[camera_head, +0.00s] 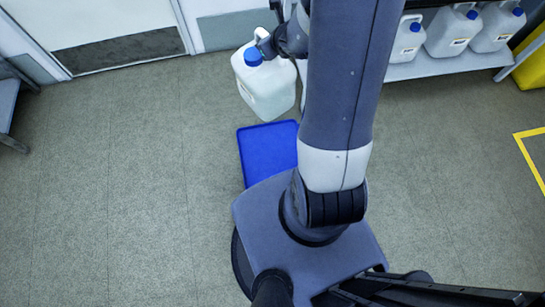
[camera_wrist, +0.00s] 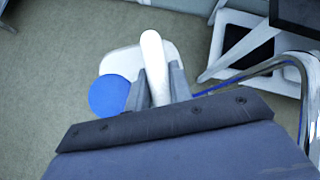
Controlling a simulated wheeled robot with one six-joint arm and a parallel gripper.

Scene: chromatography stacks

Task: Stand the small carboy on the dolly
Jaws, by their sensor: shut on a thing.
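A white carboy (camera_head: 265,88) with a blue cap hangs upright from my gripper (camera_head: 264,36) in the head view. My gripper is shut on its handle at the top. In the wrist view the carboy's white handle (camera_wrist: 154,62) lies between my two fingers (camera_wrist: 157,85), with the blue cap (camera_wrist: 110,96) to the left. A flat blue platform, which looks like the dolly (camera_head: 262,150), lies on the floor just nearer to me than the carboy. My base hides part of it. The carboy's height above the floor is hard to judge.
Several more white carboys with blue caps (camera_head: 451,32) stand on a low grey shelf (camera_head: 447,64) at the upper right. A yellow bin (camera_head: 532,62) and a yellow floor line (camera_head: 530,160) are at the right. The floor (camera_head: 130,180) at the left is clear.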

